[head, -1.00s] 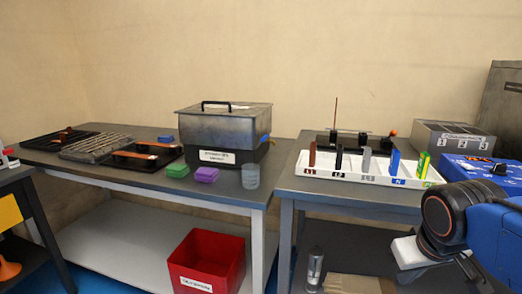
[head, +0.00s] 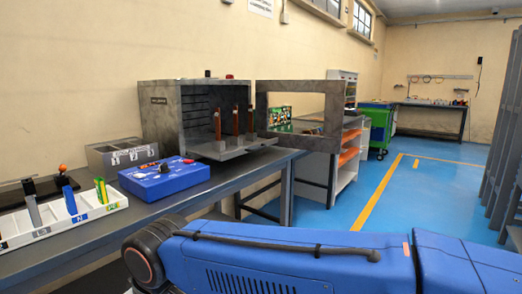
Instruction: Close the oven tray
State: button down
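The oven (head: 185,85) is a grey metal box on the dark workbench, with its front open. Its tray (head: 225,153) is pulled out past the front of the oven and carries upright copper-coloured bars (head: 235,122). The oven door (head: 318,88), a grey frame with a window opening, is swung open to the right of the tray. My blue arm crosses the bottom of the head view, in front of the bench. My gripper is not in view, so its state is hidden.
A blue box (head: 165,180) and a grey numbered box (head: 122,155) stand left of the tray. A white holder (head: 60,228) with coloured pieces is at the bench's left. A shelf unit (head: 350,150) and green cabinet (head: 378,125) stand beyond. Blue floor at right is clear.

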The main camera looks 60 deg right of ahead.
aim_at(232, 147)
jog(key=z, duration=1.8)
